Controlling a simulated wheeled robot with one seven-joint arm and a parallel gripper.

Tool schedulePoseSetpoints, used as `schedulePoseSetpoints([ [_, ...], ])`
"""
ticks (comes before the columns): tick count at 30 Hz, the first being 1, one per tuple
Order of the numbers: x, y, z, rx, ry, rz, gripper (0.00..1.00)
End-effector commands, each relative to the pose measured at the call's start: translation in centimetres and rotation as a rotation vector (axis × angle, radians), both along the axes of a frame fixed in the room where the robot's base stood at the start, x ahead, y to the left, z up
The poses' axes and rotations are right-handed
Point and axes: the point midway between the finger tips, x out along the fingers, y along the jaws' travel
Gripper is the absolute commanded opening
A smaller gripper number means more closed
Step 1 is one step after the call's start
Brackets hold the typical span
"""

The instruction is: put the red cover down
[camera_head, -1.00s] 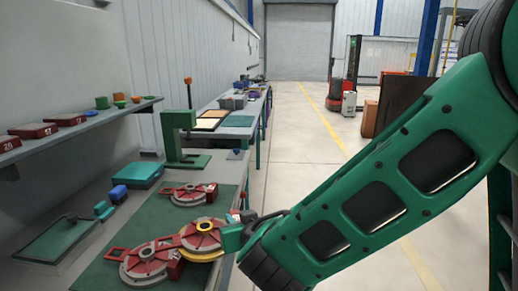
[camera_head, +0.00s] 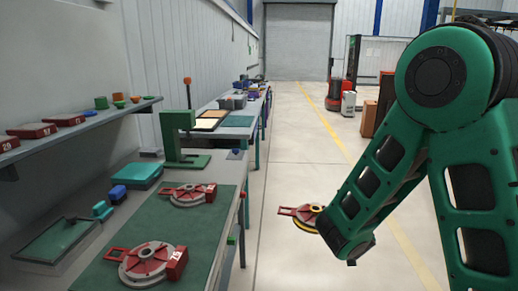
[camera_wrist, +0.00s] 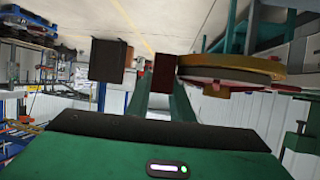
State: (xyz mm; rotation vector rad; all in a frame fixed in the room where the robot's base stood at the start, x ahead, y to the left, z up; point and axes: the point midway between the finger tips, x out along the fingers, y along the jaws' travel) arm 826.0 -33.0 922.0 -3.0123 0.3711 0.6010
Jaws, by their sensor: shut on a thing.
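My gripper (camera_wrist: 162,92) is shut on a red cover with a yellow rim. In the wrist view this cover (camera_wrist: 235,68) shows nearly edge-on, to the right of the fingers, with its red block between the fingertips. In the head view the held cover (camera_head: 302,214) is in the air over the open floor, right of the workbench; my arm hides part of it and the gripper. Two similar red covers lie on the bench's green mat: one at the front (camera_head: 148,264) and one farther back (camera_head: 188,195).
The workbench's green mat (camera_head: 212,228) has bare room right of the front cover. A shelf (camera_head: 75,135) overhangs the left side.

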Motion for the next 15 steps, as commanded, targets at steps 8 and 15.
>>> schedulePoseSetpoints([
  [8,1.2,-3.0,-0.6,0.001,-0.003,-0.057,0.00],
  [15,1.2,-2.8,-0.7,-0.001,0.000,-0.054,0.00],
])
